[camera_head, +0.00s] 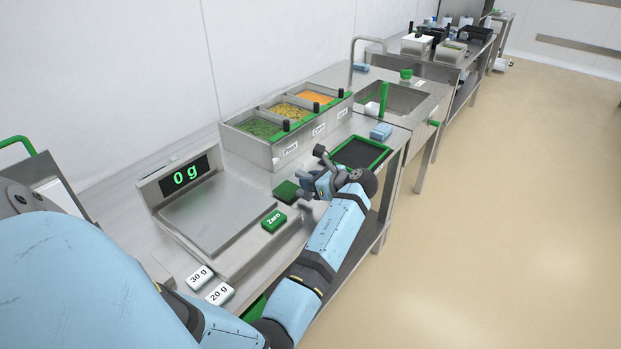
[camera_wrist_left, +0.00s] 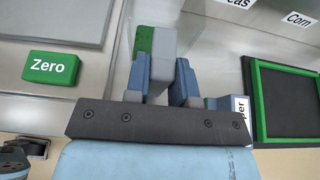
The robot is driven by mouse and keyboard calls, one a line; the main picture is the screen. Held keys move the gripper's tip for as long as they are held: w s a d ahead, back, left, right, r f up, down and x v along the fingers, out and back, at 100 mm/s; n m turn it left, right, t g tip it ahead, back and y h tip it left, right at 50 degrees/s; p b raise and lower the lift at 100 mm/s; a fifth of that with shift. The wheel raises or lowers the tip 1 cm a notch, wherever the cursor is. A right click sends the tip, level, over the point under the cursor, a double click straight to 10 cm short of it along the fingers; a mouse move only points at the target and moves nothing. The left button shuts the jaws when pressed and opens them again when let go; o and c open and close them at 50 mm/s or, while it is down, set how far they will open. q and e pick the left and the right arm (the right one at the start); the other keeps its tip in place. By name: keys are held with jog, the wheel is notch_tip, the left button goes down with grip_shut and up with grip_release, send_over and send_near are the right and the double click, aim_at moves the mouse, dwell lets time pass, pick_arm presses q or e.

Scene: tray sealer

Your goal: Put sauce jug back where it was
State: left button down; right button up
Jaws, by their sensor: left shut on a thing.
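My left gripper (camera_head: 308,190) is over the counter, to the right of the scale, with its fingers pointing left. In the left wrist view its blue fingers (camera_wrist_left: 167,82) are closed on a grey block-like part (camera_wrist_left: 163,58). A small dark green object (camera_head: 286,191) is directly beyond the fingertips; its green face also shows beside the grey part in the wrist view (camera_wrist_left: 143,40). I take this to be the sauce jug, held by a grey handle. Whether it touches the counter I cannot tell. My right gripper is not in view.
The scale (camera_head: 205,215) reads 0 g, with a green Zero button (camera_head: 274,220) close by. A bin holder (camera_head: 262,152) with several foods stands behind. A green-framed black tray (camera_head: 384,160) is at the right. Two weight-labelled blocks (camera_head: 200,277) lie in front.

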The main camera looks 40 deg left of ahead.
pick_arm(q)
jog(key=c, duration=1)
grip_release()
jog(key=shift+f, duration=0.1)
jog(key=shift+o, duration=0.2)
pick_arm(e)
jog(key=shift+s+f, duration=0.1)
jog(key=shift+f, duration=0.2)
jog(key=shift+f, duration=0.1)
pick_arm(q)
jog(key=shift+r+b, duration=0.25)
jog(key=shift+b, duration=0.35)
jog(key=p+v, duration=0.2)
jog(key=v, duration=1)
jog(key=shift+r, duration=0.2)
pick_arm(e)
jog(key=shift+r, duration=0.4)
pick_arm(q)
jog(key=shift+d, duration=0.1)
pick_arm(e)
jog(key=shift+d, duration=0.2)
